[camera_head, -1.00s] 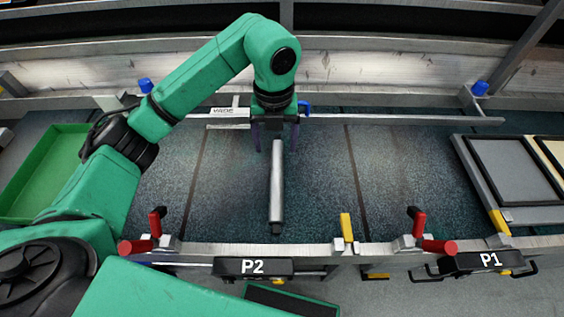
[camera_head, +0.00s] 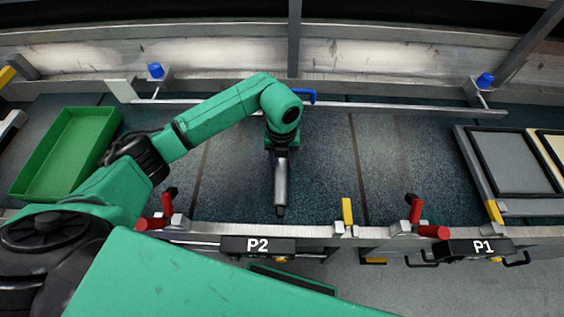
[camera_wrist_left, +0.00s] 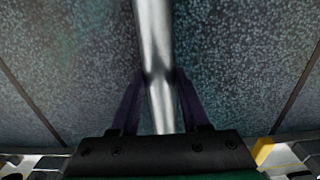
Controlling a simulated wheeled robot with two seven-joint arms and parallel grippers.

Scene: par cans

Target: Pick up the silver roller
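The silver roller (camera_head: 280,183) is a slim metal cylinder over the dark speckled surface, its near end pointing toward the front rail. My left gripper (camera_head: 281,155) is over its far part and hides that end. In the left wrist view the roller (camera_wrist_left: 153,35) runs up between the two dark purple fingers of the left gripper (camera_wrist_left: 162,76). The fingertips press against both sides of it, so the gripper looks shut on it. Whether the roller is lifted cannot be told. My right gripper is not in view.
A green tray (camera_head: 60,150) lies at the left. Grey framed panels (camera_head: 510,162) stand at the right. A metal rail with red handles (camera_head: 152,223) and a yellow tab (camera_head: 347,211) runs along the front. A thin bar (camera_head: 400,108) with blue knobs runs behind.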

